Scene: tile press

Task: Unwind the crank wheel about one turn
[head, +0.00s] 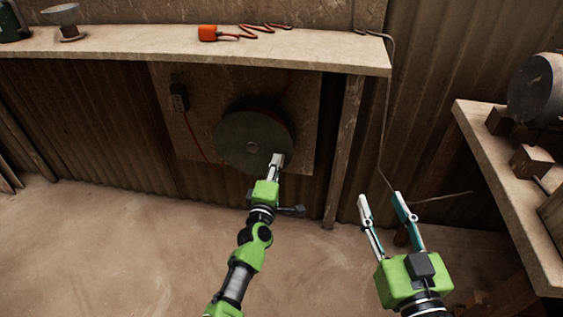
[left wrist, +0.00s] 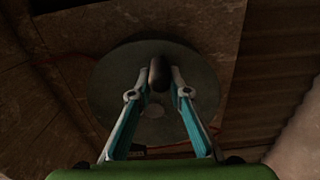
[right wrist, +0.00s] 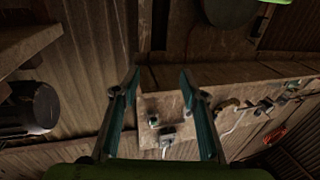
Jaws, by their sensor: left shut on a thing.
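The crank wheel (head: 240,135) is a dark round disc on a brown board below the shelf. It also shows in the left wrist view (left wrist: 110,85), with a lighter hub in its middle. My left gripper (head: 277,158) is at the lower right edge of the wheel in the head view. In the left wrist view its fingers (left wrist: 158,78) are closed around a dark knob (left wrist: 157,68) that stands out from the disc. My right gripper (head: 383,198) is open and empty, well to the right of the wheel. In the right wrist view, nothing is between its fingers (right wrist: 160,80).
A shelf (head: 130,42) runs above the wheel, with an orange object (head: 208,33) and a red cord on it. A post (head: 345,150) stands right of the wheel. A bench (head: 510,180) with blocks is at the right. The floor (head: 110,240) at the left is clear.

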